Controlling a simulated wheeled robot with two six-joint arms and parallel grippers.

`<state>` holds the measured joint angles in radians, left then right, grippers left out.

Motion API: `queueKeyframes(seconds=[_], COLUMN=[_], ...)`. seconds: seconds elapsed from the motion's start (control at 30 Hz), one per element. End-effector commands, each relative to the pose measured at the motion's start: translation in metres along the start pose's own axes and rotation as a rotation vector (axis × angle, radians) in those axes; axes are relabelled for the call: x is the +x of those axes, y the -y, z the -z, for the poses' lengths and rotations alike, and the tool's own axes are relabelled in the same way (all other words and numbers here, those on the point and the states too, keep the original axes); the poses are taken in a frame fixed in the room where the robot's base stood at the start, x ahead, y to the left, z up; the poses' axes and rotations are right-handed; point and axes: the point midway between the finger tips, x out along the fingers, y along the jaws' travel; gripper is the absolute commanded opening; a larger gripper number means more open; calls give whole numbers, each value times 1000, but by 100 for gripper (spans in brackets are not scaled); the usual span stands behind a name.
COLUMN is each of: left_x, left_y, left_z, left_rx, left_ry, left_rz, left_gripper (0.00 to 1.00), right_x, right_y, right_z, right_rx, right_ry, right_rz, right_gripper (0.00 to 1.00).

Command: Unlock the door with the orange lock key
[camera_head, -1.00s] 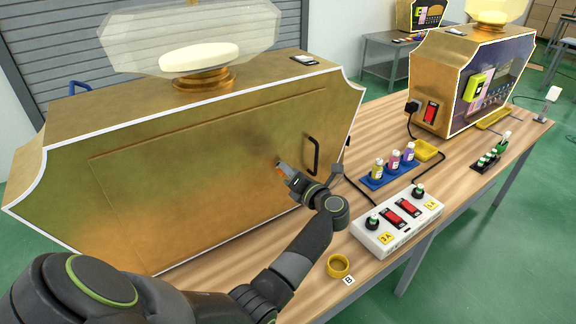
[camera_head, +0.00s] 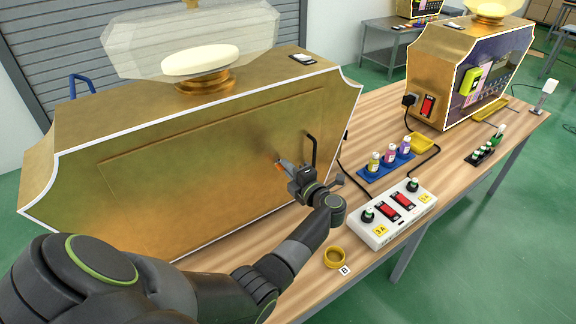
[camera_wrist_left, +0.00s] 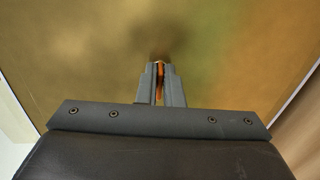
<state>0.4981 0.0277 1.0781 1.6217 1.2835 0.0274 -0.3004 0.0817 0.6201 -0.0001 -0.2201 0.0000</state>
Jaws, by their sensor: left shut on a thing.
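The door (camera_head: 190,180) is the large gold panel on the near side of the vending machine, and it looks closed. A black handle (camera_head: 311,150) stands on its right part. My left gripper (camera_head: 284,164) is at the door, just left of the handle. It is shut on the orange key (camera_wrist_left: 160,72), which shows as a thin orange strip between the fingers in the left wrist view. The key's tip points at the door surface. The lock is hidden behind the fingertips, and I cannot tell how deep the key sits. My right gripper is not in view.
A white switch box (camera_head: 393,213) with red switches lies right of my left arm. A blue rack (camera_head: 385,166) of small bottles stands behind it. A second gold machine (camera_head: 462,75) stands further back.

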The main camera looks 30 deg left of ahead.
Motion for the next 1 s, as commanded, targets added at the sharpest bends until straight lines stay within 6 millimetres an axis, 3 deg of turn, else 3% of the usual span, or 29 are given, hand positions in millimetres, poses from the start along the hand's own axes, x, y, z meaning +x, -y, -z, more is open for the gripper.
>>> queueKeyframes(seconds=[0.57,0.6,0.73,1.0], left_x=[0,0,0,0], left_y=[-1,-1,0,0], left_z=[-1,-1,-1,0], left_rx=[31,31,31,31], left_ry=[2,2,1,1], left_rz=[-1,-1,-1,0], left_gripper=[0,9,26,27], right_x=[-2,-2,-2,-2], right_y=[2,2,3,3], right_z=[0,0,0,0], right_rx=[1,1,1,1], right_ry=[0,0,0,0], right_rz=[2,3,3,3], right_gripper=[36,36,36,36])
